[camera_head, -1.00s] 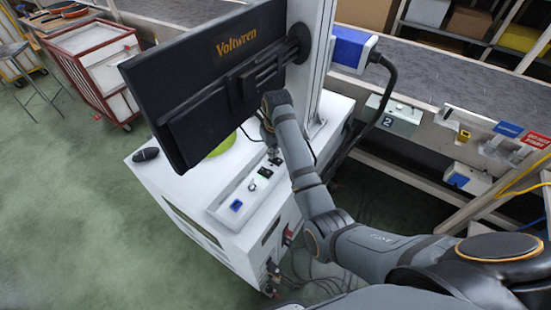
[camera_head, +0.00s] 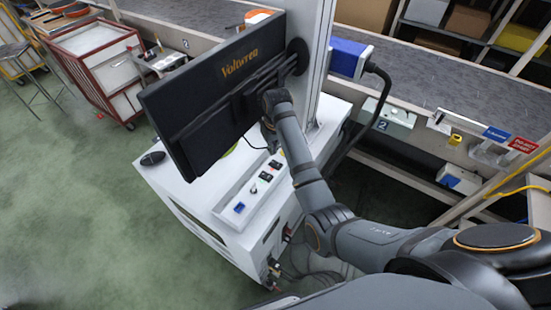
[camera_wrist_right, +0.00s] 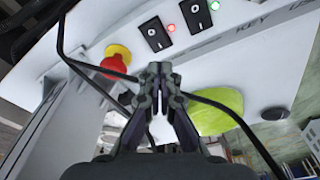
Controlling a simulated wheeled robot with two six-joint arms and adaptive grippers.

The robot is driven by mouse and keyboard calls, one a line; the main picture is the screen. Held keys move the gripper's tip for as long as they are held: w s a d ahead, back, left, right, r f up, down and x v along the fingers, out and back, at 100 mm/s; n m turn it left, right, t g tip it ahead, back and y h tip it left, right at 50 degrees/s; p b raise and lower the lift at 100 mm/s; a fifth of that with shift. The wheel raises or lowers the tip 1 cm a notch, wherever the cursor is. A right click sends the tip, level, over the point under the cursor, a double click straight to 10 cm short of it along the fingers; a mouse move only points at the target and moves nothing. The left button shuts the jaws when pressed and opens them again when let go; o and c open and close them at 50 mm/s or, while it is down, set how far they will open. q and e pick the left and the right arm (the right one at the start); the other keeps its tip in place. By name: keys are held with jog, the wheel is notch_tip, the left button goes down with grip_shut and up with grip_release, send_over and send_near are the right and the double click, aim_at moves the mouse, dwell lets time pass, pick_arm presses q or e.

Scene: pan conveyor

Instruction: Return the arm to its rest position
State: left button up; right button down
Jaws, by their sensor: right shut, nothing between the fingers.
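My right arm (camera_head: 350,235) reaches from the lower right over the white control cabinet (camera_head: 235,240). Its wrist is beside the back of the black monitor (camera_head: 215,100). In the wrist view my right gripper (camera_wrist_right: 158,72) is shut and empty, its fingertips together. It appears over the cabinet's panel, near a red stop button (camera_wrist_right: 114,62) with a yellow collar and a dark cable. In the head view the fingers are small and partly hidden beside the monitor. My left gripper is not in view.
Rocker switches (camera_wrist_right: 154,34) and a yellow-green object (camera_wrist_right: 215,112) lie around the gripper in the wrist view. A white post (camera_head: 318,60) and a blue motor box (camera_head: 349,58) stand close to the arm. A conveyor (camera_head: 460,85) runs behind. Green floor (camera_head: 80,210) is open at left.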

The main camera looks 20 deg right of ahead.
jog(key=shift+r+p, duration=0.95)
